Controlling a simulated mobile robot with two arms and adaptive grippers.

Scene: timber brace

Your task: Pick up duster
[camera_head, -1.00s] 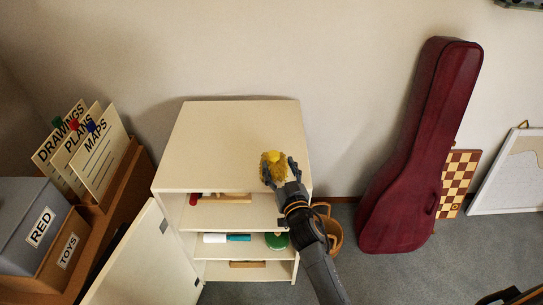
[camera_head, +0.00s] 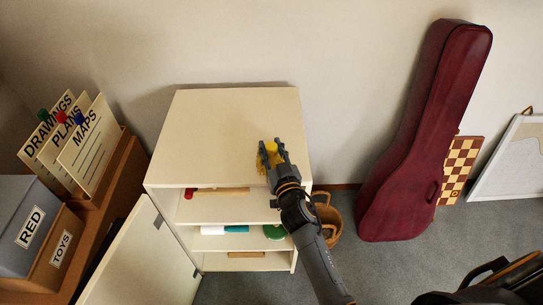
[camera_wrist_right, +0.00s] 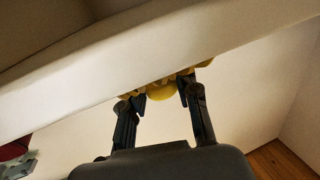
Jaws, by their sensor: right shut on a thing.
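The duster (camera_head: 271,149) is a fluffy yellow thing. My right gripper (camera_head: 272,159) is shut on it, in front of the upper right part of the white cabinet (camera_head: 225,125). From the head view I cannot tell whether the duster touches the cabinet top. In the right wrist view, yellow parts of the duster (camera_wrist_right: 161,91) show between and beyond the two dark fingers of the right gripper (camera_wrist_right: 162,97). A pale surface hides the rest of it there. My left gripper is not in view.
The cabinet's door (camera_head: 140,262) stands open at the left. Its shelves hold a red-ended wooden tool (camera_head: 217,191), a white and teal roll (camera_head: 223,229) and a green round thing (camera_head: 274,232). A wicker basket (camera_head: 330,222) and a red instrument case (camera_head: 428,140) stand at the right.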

